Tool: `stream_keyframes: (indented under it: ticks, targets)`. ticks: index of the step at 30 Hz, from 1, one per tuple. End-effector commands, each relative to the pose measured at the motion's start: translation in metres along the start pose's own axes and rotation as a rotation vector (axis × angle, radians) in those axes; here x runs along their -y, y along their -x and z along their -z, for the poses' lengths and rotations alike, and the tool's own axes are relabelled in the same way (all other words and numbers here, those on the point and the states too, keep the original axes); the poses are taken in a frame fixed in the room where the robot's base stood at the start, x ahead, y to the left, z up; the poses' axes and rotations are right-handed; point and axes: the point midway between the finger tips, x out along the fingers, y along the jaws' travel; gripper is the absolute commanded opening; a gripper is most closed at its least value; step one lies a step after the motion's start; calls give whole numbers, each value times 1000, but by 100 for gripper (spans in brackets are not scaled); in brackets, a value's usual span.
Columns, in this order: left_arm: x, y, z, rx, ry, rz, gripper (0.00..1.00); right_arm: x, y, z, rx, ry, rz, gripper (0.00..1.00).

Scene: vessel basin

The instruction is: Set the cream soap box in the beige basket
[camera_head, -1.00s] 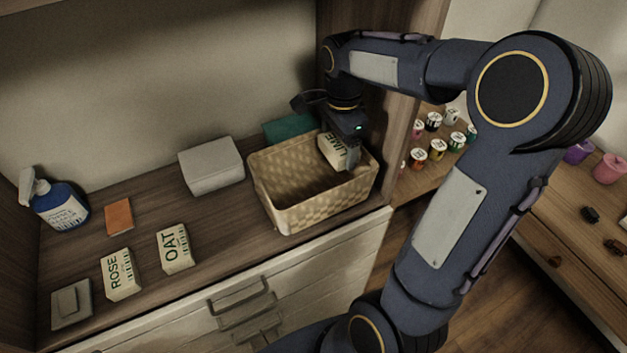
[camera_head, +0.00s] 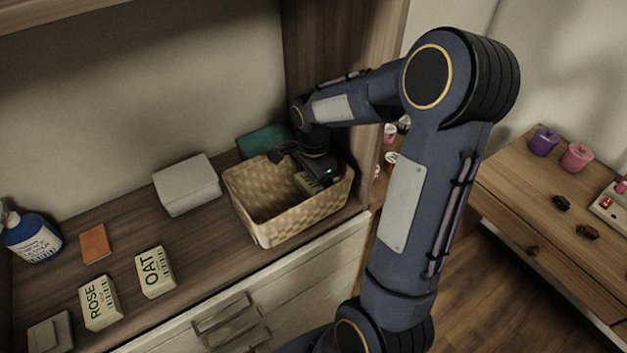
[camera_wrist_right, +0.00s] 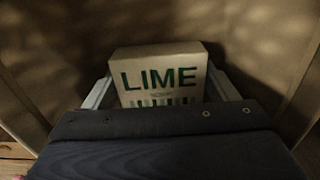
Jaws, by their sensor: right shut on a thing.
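The cream soap box labelled LIME (camera_wrist_right: 160,75) is between the two fingers of my right gripper (camera_wrist_right: 165,92) in the right wrist view. In the head view the box (camera_head: 307,181) is partly hidden under my right gripper (camera_head: 312,182), inside the right end of the beige basket (camera_head: 290,225). My right gripper is shut on the box, below the basket's rim level. Whether the box touches the basket floor cannot be told. The basket wall (camera_wrist_right: 265,50) surrounds the box in the wrist view. My left gripper is not in view.
Cream boxes labelled OAT (camera_head: 155,272) and ROSE (camera_head: 99,302) lie left of the basket. A grey box (camera_head: 187,184), an orange block (camera_head: 95,244), a blue bottle (camera_head: 32,238) and a green box (camera_head: 265,141) stand nearby. A wooden side wall (camera_head: 335,75) rises right of the basket.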

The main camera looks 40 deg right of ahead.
Motion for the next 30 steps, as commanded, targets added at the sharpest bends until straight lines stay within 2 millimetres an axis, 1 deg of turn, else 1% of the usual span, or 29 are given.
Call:
stream_keyframes:
  ticks: [1,2,3,6,12,15,17,20,27,30]
  targets:
    - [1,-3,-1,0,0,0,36,0,-4,0,0,1,0,51]
    - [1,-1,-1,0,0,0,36,0,-2,0,0,1,0,84]
    - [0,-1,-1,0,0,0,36,0,-2,0,0,1,0,89]
    - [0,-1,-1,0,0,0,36,0,-2,0,0,0,0,100]
    - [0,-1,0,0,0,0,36,0,-1,0,0,0,0,100]
    - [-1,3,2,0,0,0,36,0,5,0,0,0,1,100]
    - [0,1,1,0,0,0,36,1,10,0,-1,0,3,100]
    - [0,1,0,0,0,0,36,1,28,0,-2,1,7,100]
    - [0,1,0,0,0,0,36,2,81,0,0,1,6,100]
    - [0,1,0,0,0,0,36,1,99,0,0,1,5,100]
